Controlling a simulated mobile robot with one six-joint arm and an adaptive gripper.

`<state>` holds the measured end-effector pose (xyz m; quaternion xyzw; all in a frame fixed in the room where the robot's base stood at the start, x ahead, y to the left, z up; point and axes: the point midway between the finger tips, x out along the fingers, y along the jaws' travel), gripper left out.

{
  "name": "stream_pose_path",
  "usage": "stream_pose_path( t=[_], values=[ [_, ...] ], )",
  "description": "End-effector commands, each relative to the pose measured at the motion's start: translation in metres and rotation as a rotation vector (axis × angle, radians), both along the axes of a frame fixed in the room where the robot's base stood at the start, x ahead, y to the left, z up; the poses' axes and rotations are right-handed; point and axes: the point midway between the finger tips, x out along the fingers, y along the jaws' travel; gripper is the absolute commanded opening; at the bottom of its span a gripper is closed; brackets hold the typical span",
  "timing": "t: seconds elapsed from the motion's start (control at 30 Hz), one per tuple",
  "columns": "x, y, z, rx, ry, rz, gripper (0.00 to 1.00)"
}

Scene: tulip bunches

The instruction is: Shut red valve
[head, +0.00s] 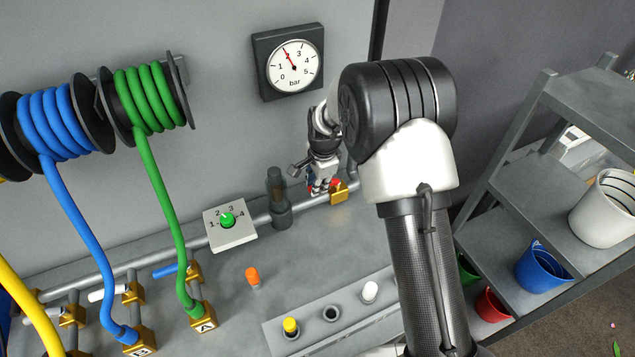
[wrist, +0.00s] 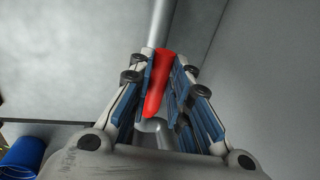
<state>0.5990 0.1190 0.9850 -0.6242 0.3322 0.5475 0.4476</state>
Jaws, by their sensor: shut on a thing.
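The red valve's handle (wrist: 158,84) lies between the two fingers of my gripper (wrist: 163,92) in the wrist view, and the fingers are shut on it. In the head view my gripper (head: 322,186) is at the valve's brass body (head: 339,192), near the right end of the grey pipe. Only a small bit of red shows there; the fingers hide most of the handle. The handle's exact angle to the pipe is hard to tell in the head view.
A pressure gauge (head: 294,62) on the wall reads about 2 bar. A dark upright fitting (head: 278,195) stands on the pipe left of my gripper. A dial box (head: 230,222) with a green knob sits further left. Shelves with buckets (head: 543,266) stand at the right.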

Motion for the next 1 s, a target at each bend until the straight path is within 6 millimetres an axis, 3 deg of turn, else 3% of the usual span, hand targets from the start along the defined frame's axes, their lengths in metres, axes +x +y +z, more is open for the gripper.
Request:
stream_pose_path(
  t=[0.47, 1.0],
  values=[
    [-0.006, -0.004, 0.000, 0.001, 0.000, 0.104, 0.00],
    [-0.027, -0.027, -0.001, 0.001, -0.001, 0.579, 0.00]
  ],
)
